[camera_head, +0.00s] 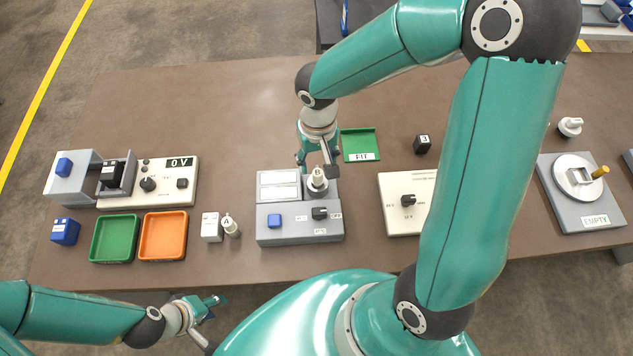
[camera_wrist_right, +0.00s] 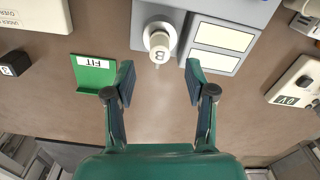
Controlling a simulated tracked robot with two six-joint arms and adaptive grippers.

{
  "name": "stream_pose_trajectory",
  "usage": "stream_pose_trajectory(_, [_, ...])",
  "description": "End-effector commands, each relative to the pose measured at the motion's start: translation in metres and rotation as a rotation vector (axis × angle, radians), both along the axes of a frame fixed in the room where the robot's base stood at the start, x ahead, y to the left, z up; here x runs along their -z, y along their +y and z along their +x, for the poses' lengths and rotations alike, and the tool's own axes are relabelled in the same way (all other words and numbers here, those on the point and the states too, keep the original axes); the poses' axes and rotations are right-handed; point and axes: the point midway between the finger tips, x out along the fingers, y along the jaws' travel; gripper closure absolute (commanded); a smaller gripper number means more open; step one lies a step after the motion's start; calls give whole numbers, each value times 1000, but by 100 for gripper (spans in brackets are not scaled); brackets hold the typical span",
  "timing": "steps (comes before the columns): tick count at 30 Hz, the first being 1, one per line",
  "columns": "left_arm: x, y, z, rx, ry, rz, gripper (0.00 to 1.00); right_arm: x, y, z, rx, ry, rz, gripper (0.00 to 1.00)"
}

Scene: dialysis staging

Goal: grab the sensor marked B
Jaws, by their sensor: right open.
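The sensor marked B (camera_head: 318,178) is a small pale cylinder standing upright in the grey socket of a grey device (camera_head: 300,238). In the right wrist view the sensor (camera_wrist_right: 159,46) shows its B, between the lines of my fingers and just beyond their tips. My right gripper (camera_head: 317,165) is open and empty at the far side of the sensor; it also shows in the right wrist view (camera_wrist_right: 160,82). I cannot tell whether a finger touches the sensor. My left gripper (camera_head: 214,318) is open and empty near the table's front edge.
A similar sensor (camera_head: 231,227) stands beside a white block marked A (camera_head: 211,227). A green FIT tray (camera_head: 361,144) lies behind the device. A white dial box (camera_head: 402,217) stands to its right. Green (camera_head: 114,238) and orange (camera_head: 163,236) trays lie left.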

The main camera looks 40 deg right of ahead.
Motion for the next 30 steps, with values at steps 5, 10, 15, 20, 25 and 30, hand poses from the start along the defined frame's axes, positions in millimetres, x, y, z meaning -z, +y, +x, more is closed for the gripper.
stream_pose_trajectory(5, [7, 0, 0, 0, -1, 0, 60, 10, 0, 0, 0, -1, 1, 45])
stream_pose_trajectory(10, [18, 0, 1, 0, -1, 0, 60, 29, 0, 0, 0, 2, 1, 45])
stream_pose_trajectory(15, [32, 0, 0, 0, -1, 0, 60, 54, 0, 0, 1, 1, 0, 45])
stream_pose_trajectory(20, [34, 0, 1, 0, -1, 0, 60, 60, 0, 0, 0, -1, 1, 45])
stream_pose_trajectory(25, [33, 0, 0, 0, -1, 0, 60, 58, 0, 0, 0, -1, 1, 46])
stream_pose_trajectory(30, [33, 0, 0, 0, -1, 0, 60, 58, 0, 0, 0, -1, 1, 75])
